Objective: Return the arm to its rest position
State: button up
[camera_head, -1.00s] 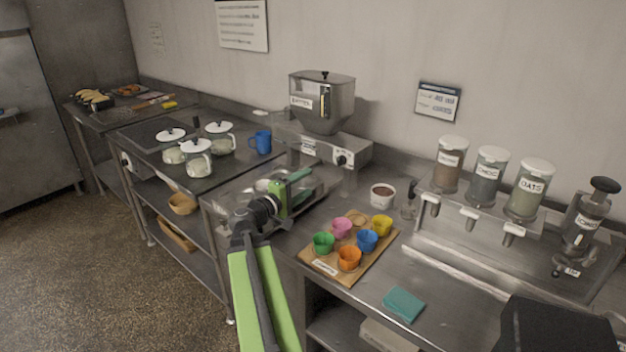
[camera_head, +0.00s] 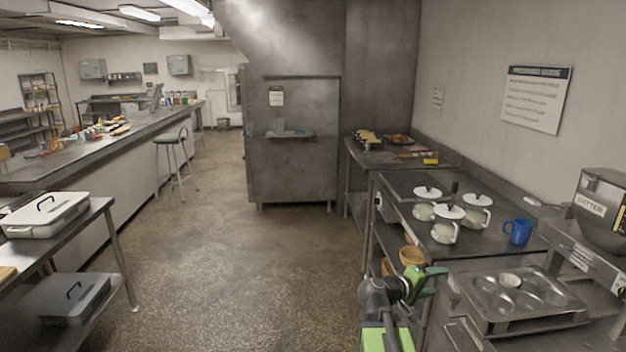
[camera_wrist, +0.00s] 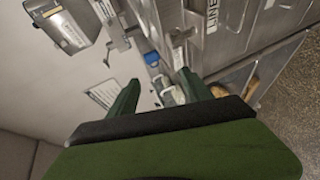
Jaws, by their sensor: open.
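My arm shows at the bottom right of the head view, with my green gripper (camera_head: 430,281) at its end, beside the front edge of the counter with the muffin pan. In the wrist view my gripper (camera_wrist: 160,92) has its two dark green fingers spread apart with nothing between them. Past the fingertips the wrist view shows the blue mug (camera_wrist: 152,58) and a pale pot, seen sideways. The rest of the arm is cut off by the lower edge of the head view.
The muffin pan (camera_head: 512,300) lies close to the right of my gripper. Lidded jars (camera_head: 445,232) and a blue mug (camera_head: 517,232) stand on the counter behind. The batter dispenser (camera_head: 600,212) is at the right. The speckled floor (camera_head: 225,250) is clear. A table with a white roaster (camera_head: 45,215) stands left.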

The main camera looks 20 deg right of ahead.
jog(key=w+a+f+t+y, duration=0.1)
jog(key=w+a+f+y, duration=0.15)
jog(key=a, duration=0.45)
jog(key=w+a+f+y, duration=0.2)
jog(key=a+f, duration=0.2)
jog(key=a, duration=0.3)
jog(key=s+a+f+g+y, duration=0.1)
jog(key=s+a+f+y, duration=0.1)
jog(key=a, duration=0.7)
jog(key=s+a+f+g+y, duration=0.1)
jog(key=a+f+y, duration=0.3)
jog(key=a, duration=0.5)
jog(key=s+a+f+g+y+p, duration=0.1)
jog(key=s+a+f+y, duration=0.2)
jog(key=a, duration=0.6)
jog(key=shift+f+g+y, duration=0.3)
jog(key=shift+f+y, duration=0.15)
jog(key=shift+y, duration=0.2)
